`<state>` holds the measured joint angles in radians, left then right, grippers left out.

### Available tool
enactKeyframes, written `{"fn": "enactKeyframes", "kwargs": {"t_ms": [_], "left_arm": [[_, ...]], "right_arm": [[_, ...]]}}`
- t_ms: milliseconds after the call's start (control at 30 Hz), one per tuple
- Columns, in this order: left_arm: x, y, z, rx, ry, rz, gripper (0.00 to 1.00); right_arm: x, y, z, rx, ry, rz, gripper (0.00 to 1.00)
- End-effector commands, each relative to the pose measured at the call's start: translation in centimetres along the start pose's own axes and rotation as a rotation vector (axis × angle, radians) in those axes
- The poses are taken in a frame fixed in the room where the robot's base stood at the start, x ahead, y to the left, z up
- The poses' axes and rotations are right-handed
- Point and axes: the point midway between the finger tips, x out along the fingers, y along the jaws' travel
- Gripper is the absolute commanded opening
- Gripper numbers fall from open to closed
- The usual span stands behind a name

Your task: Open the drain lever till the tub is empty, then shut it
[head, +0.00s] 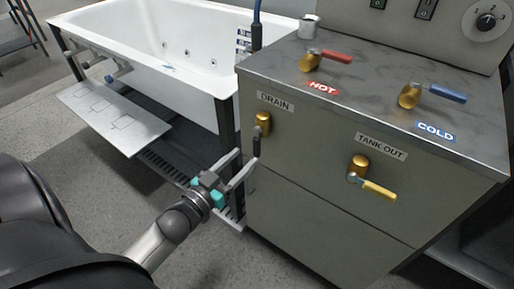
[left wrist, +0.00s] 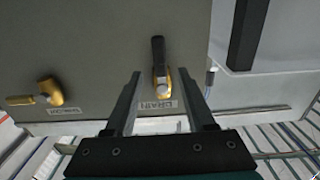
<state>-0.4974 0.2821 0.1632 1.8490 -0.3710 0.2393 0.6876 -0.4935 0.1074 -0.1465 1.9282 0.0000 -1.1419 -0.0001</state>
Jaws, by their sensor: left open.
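The drain lever has a brass valve body (head: 262,122) and a black handle (head: 256,147) hanging down, under the DRAIN label (head: 275,102) on the cabinet front. In the left wrist view, which is upside down, the black handle (left wrist: 157,48) shows between and beyond the fingertips. My left gripper (head: 244,163) is open, its two fingers pointing at the handle from the front; contact cannot be told. The white tub (head: 190,80) stands at the back left; I see its inner wall with jets, but cannot tell its water level. My right gripper is not in view.
The cabinet also carries a TANK OUT valve (head: 378,190) with a yellow handle, plus a red HOT lever (head: 337,56) and a blue COLD lever (head: 445,94) on top. A metal cup (head: 308,27) stands there. A step panel (head: 115,115) sits beside the tub.

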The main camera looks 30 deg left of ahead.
Motion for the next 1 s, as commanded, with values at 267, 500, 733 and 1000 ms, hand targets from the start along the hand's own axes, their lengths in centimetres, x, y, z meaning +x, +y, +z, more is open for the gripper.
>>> {"fn": "enactKeyframes", "kwargs": {"t_ms": [267, 500, 733, 1000], "left_arm": [[4.5, 0.0, 0.1, 0.003, 0.003, 0.001, 0.55], [6.5, 0.0, 0.1, 0.001, 0.0, 0.0, 0.55], [6.9, 0.0, 0.0, 0.0, -0.001, 0.0, 0.55], [6.9, 0.0, 0.0, 0.001, -0.001, 0.0, 0.41]], "right_arm": [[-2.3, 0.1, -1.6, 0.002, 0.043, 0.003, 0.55], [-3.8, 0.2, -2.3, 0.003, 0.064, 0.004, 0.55], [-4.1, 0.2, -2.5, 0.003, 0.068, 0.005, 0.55], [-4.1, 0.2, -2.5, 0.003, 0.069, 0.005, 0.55]]}}
